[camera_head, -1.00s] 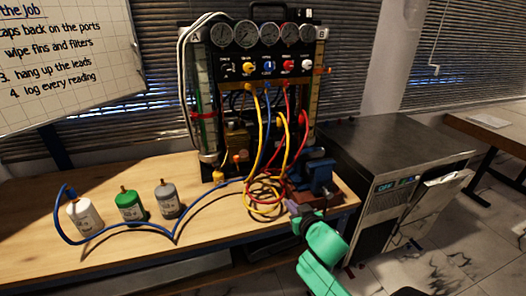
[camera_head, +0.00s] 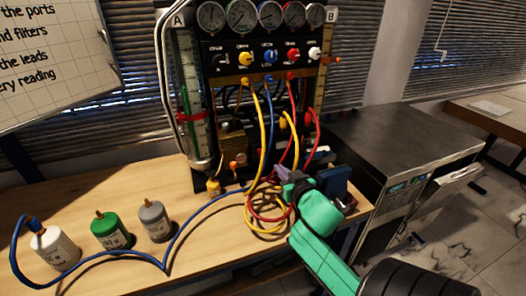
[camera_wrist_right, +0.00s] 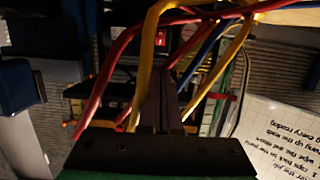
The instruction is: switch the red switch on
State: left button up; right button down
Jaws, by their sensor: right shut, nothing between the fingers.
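A small red part (camera_wrist_right: 161,38) that looks like the red switch shows in the right wrist view, behind the hoses and beyond my fingertips. Its on or off position is too dark to tell. I cannot make the switch out in the head view, where hoses and my right gripper cover the lower right of the rig. My right gripper (camera_head: 284,173) is shut and empty, in front of the hoses beside the blue vise. Its dark fingers (camera_wrist_right: 160,88) point toward the rig in the wrist view. My left gripper is not in view.
The gauge rig (camera_head: 265,58) stands at the back of the wooden bench. Yellow, red and blue hoses (camera_head: 262,130) hang close around my gripper. A blue vise (camera_head: 334,182) is just right. White, green (camera_head: 111,231) and grey bottles stand left. A metal cabinet (camera_head: 400,140) stands right.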

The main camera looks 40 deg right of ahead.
aim_at(261, 149)
jog(key=p+x, duration=0.1)
jog(key=x, duration=1.2)
jog(key=shift+w+d, duration=0.15)
jog(key=shift+w+d+f, duration=0.1)
jog(key=shift+w+f, duration=0.15)
jog(key=shift+w, duration=0.2)
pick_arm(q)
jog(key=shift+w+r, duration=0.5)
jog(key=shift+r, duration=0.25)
